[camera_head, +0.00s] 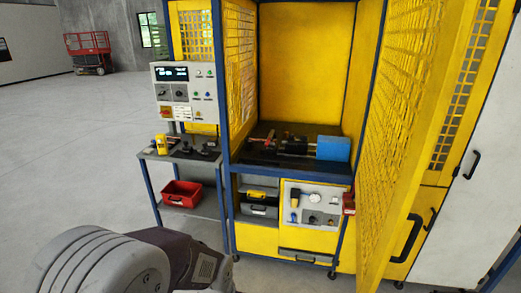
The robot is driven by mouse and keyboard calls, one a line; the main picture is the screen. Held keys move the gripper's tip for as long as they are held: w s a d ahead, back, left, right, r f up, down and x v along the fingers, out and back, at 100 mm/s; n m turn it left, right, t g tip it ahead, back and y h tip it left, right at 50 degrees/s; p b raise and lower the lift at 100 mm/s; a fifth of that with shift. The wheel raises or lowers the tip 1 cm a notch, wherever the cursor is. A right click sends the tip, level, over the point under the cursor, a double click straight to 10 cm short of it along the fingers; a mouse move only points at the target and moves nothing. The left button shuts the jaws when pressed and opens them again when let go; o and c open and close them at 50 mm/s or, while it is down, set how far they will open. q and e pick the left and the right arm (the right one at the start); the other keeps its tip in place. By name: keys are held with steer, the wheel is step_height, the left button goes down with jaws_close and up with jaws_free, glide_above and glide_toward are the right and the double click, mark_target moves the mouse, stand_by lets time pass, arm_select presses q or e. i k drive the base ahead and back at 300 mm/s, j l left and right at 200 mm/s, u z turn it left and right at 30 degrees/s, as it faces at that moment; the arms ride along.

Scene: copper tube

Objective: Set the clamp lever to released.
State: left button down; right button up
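A yellow machine cabinet with blue posts stands in the middle, its mesh door (405,140) swung open to the right. Inside, a dark bench holds a black clamp-like fixture (292,145) with a blue block (333,148) at its right end. A small red part (269,138) shows at the fixture's left end. I cannot tell at this size which part is the clamp lever or how it is set. A grey arm link of mine fills the lower left, well short of the fixture. Neither gripper shows in this view.
A control panel (186,93) is left of the opening, above a side table (150,157) with small tools and a red bin (182,193) below. A gauge panel (312,204) sits under the bench. The open door bounds the right side.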

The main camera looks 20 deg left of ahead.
mark_target(270, 138)
steer(key=i+j+z, duration=0.2)
steer(key=i+j, duration=0.8)
steer(key=i+j+z, duration=0.25)
steer(key=i+j, duration=0.7)
steer(key=i, duration=0.15)
